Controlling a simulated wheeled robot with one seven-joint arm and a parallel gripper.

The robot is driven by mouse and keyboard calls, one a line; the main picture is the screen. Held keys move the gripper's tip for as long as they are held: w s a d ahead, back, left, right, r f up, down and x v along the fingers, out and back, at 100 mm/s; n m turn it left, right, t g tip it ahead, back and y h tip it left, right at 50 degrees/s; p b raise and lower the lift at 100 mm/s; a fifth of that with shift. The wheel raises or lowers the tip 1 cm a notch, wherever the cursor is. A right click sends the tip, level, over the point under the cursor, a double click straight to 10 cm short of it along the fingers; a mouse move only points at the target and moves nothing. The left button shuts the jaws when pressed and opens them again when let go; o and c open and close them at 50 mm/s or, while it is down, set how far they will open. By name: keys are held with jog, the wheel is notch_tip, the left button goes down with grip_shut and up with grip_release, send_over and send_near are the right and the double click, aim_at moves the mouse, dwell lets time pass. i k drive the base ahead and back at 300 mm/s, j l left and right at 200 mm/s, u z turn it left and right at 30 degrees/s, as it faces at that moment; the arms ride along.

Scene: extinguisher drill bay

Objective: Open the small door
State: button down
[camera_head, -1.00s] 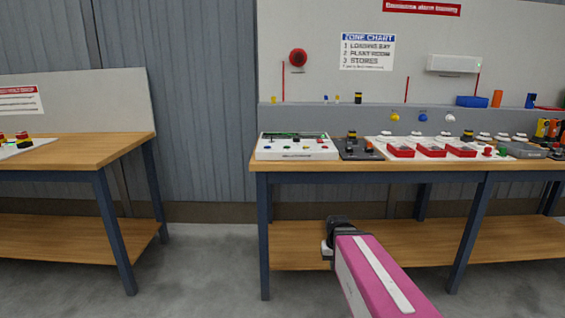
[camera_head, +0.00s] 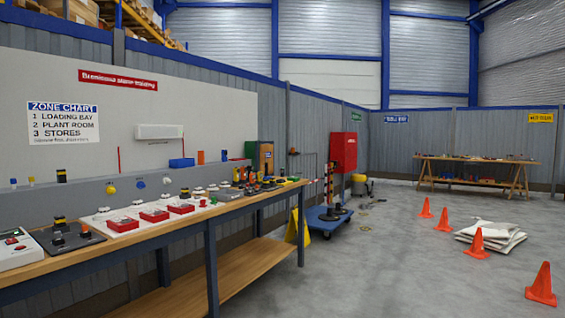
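No door can be clearly told at this distance. A red cabinet (camera_head: 344,152) stands against the wall past the far end of the workbench; I cannot tell whether it has a door or whether one is open. A small brown and green box-like unit (camera_head: 264,157) stands at the far end of the workbench, its details too small to read. My gripper is not in view.
The long workbench (camera_head: 230,207) carries red-framed boxes and several switches along the left. Beyond it are a yellow floor sign (camera_head: 298,227) and a blue trolley (camera_head: 327,219).

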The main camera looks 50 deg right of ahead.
aim_at(266, 151)
jog(key=l+z, duration=0.1)
jog(key=z, duration=1.65)
jog(key=i+l+z, duration=0.3)
jog(key=i, duration=0.2)
jog(key=i+l+z, duration=0.15)
jog(key=i+z, duration=0.15)
jog(key=i, duration=0.2)
jog(key=i+z, duration=0.3)
jog(key=i, duration=0.2)
jog(key=i+l, duration=0.1)
jog(key=i, duration=1.7)
